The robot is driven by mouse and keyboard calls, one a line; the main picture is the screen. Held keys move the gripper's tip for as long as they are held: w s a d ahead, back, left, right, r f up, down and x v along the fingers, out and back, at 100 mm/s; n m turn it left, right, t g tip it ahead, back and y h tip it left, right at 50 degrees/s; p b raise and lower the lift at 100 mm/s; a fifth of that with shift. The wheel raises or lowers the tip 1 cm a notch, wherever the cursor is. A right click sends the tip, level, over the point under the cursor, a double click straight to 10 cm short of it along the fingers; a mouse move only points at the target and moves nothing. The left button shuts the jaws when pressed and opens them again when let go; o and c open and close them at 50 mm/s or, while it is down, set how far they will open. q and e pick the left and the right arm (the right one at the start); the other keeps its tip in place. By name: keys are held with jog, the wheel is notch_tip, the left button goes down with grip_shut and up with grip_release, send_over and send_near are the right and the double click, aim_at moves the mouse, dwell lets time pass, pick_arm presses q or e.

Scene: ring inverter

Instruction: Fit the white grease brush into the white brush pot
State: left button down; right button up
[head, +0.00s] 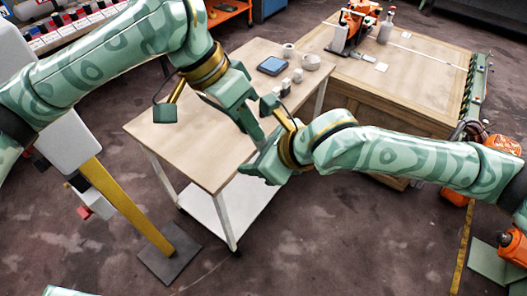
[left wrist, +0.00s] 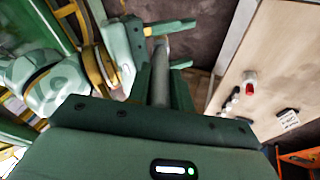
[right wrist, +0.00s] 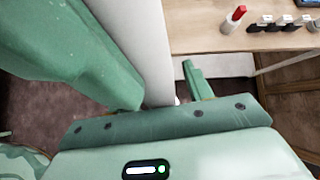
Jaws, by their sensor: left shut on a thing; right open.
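My left gripper (head: 246,115) is shut on a long pale rod, which looks like the white grease brush (left wrist: 161,72); its head is not clear to me. The rod sticks out past the left fingers towards my right gripper (head: 257,148). In the left wrist view my right gripper (left wrist: 182,46) has its two fingers spread, with the rod's far end between or close by them. In the right wrist view the white rod (right wrist: 143,45) runs down close to the right gripper; contact cannot be told. I cannot single out the white brush pot among the small table things.
The wooden-topped table (head: 180,115) lies behind and below the grippers. On it are a blue tablet (head: 272,66), a white bowl (head: 311,62), a white cup (head: 288,50) and a red-topped white item (right wrist: 235,18) beside several small dark pieces. The near left of the tabletop is clear.

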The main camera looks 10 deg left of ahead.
jog(key=shift+c, duration=0.3)
jog(key=c, duration=1)
pick_arm(q)
jog(key=c, duration=1.2)
grip_release()
jog(key=shift+o, duration=0.2)
